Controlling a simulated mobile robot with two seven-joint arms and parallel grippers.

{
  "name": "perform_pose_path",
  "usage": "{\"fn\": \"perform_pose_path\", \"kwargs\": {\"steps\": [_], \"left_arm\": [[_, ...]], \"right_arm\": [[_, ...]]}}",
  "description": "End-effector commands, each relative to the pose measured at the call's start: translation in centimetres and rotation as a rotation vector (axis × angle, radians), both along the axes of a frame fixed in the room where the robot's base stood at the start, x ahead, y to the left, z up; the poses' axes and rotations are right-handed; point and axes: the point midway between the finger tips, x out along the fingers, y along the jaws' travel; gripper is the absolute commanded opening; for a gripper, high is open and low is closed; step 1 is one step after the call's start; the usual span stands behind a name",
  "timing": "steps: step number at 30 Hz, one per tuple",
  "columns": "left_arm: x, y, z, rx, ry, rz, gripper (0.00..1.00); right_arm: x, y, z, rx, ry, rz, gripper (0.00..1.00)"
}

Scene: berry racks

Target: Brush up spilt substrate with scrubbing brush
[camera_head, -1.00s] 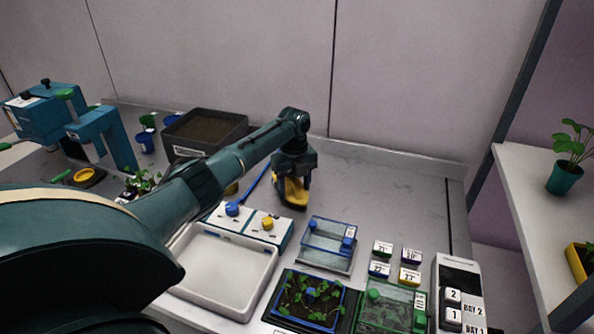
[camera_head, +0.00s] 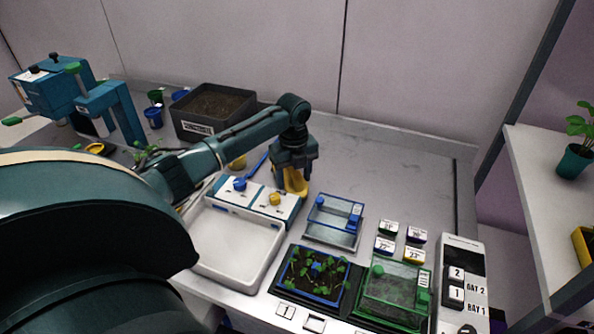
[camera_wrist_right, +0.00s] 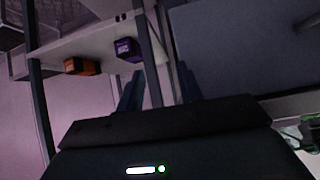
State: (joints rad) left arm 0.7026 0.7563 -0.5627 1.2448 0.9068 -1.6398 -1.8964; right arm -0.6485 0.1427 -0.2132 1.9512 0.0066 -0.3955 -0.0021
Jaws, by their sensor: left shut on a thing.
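My left gripper (camera_head: 293,164) is shut on the yellow scrubbing brush (camera_head: 294,183), just behind the white box with a blue and a yellow knob (camera_head: 258,203). The brush's lower end is partly hidden, so I cannot tell whether it touches the bench. No clear patch of spilt substrate shows on the bench (camera_head: 400,170). My right gripper (camera_wrist_right: 160,92) shows in the right wrist view with its fingers apart and nothing between them.
A dark substrate bin (camera_head: 205,127) stands at the back left. A white tray (camera_head: 235,270) lies in front of the knob box. A blue-lidded box (camera_head: 334,220), a seedling tray (camera_head: 290,295) and a green-lidded box (camera_head: 395,312) stand front right. The back right bench is clear.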

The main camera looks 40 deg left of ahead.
Motion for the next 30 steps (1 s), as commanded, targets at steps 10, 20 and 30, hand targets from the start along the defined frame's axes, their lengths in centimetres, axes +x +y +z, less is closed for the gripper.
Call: {"fn": "perform_pose_path", "kwargs": {"steps": [10, 20, 30], "left_arm": [[-1.4, -0.5, -0.3, -0.004, 0.021, -0.012, 0.19], [-1.3, -0.6, 1.4, -0.005, 0.019, -0.016, 0.2], [-1.3, -0.5, 4.9, -0.004, 0.017, -0.01, 0.2]], "right_arm": [[0.0, 0.0, 0.0, 0.0, 0.001, 0.0, 0.36], [0.0, 0.0, 0.1, 0.0, 0.0, 0.0, 0.36], [0.0, 0.0, 0.1, -0.001, 0.0, -0.001, 0.36]]}}
